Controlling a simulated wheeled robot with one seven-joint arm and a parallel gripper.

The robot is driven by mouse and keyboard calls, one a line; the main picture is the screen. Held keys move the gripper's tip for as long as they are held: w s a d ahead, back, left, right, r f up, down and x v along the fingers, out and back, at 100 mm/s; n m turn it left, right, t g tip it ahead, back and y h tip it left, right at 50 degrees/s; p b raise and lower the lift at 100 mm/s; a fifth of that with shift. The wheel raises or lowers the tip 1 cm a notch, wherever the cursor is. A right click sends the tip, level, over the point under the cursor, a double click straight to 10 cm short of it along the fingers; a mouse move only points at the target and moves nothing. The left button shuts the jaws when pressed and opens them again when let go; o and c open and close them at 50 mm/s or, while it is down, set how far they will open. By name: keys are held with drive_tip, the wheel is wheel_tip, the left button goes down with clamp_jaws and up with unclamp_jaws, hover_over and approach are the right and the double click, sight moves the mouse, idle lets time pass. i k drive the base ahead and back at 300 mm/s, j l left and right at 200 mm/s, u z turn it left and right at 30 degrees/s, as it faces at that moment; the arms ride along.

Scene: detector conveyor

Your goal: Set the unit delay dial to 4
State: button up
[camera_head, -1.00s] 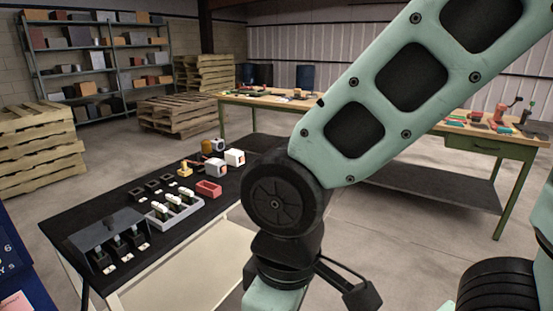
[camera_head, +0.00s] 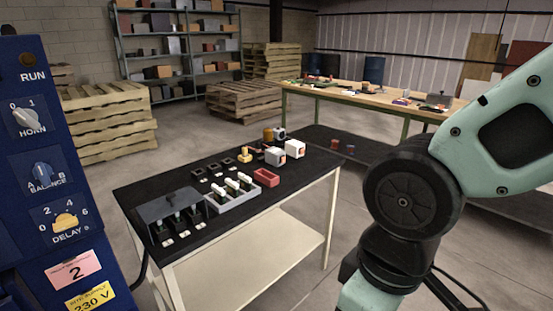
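The delay dial (camera_head: 66,221) is a yellow knob on a blue panel (camera_head: 22,170) at the left edge of the head view. The marks 0, 2, 4 and 6 run around it, with DELAY printed below. I cannot tell for sure which mark it points to. My gripper's fingers are not in view. My green and black arm fills the right side, well apart from the panel, and its end runs off the bottom edge.
Above the dial are a balance knob (camera_head: 42,173) and a white horn knob (camera_head: 28,118). A black-topped table (camera_head: 235,222) with switches, blocks and a red tray (camera_head: 267,177) stands between the panel and my arm. Pallets (camera_head: 110,125) and a workbench (camera_head: 400,103) stand behind.

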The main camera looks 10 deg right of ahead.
sight(64, 221)
drive_tip(key=u, duration=1.4)
